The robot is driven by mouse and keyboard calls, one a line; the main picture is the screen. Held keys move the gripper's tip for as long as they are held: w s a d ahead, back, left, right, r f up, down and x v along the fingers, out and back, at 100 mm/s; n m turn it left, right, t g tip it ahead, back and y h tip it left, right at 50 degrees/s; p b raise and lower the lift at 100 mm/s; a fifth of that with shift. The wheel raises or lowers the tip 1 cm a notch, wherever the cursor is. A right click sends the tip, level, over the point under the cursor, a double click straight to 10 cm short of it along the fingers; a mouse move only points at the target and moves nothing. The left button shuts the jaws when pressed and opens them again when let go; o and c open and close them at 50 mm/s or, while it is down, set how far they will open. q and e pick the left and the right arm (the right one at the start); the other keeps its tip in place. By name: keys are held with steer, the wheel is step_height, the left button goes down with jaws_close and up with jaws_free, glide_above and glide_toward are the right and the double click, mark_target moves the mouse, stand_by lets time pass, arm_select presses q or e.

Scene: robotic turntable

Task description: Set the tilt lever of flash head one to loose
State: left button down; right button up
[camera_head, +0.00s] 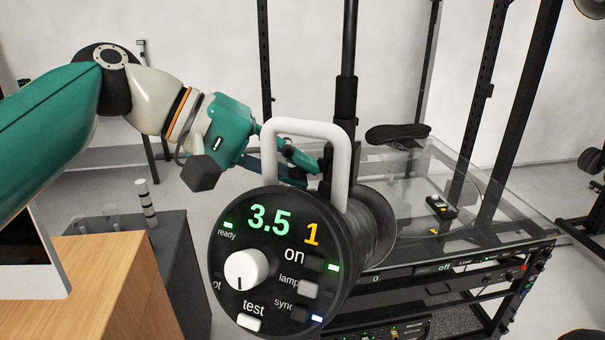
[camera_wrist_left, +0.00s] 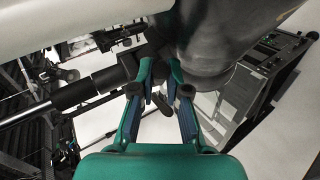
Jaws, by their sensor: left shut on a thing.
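Flash head one (camera_head: 250,290) faces me in the head view, a black cylinder with "3.5", an orange "1", a white knob and several buttons. Its white handle (camera_head: 300,125) arches above it, and the black stand pole (camera_head: 347,60) rises behind. My left gripper (camera_head: 312,170) reaches in from the left behind the handle, at the stand's bracket. In the left wrist view the gripper (camera_wrist_left: 160,78) has its fingers closed in on a small dark lever (camera_wrist_left: 161,102) beside the head's body (camera_wrist_left: 208,50). The fingers cover part of the lever, so its setting is unclear.
A glass-topped turntable (camera_head: 480,200) stands behind at the right, with a dark pad and a small yellow-black device (camera_head: 440,207) on it. A wooden desk (camera_head: 100,285) is at the lower left. Black rack posts stand at the right.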

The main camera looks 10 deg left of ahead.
arm_select(q)
steer(key=c, duration=1.2)
jaws_free()
steer(key=shift+o, duration=0.2)
steer(key=shift+s+a, duration=0.1)
steer(key=v, duration=0.8)
steer(key=shift+c, duration=0.2)
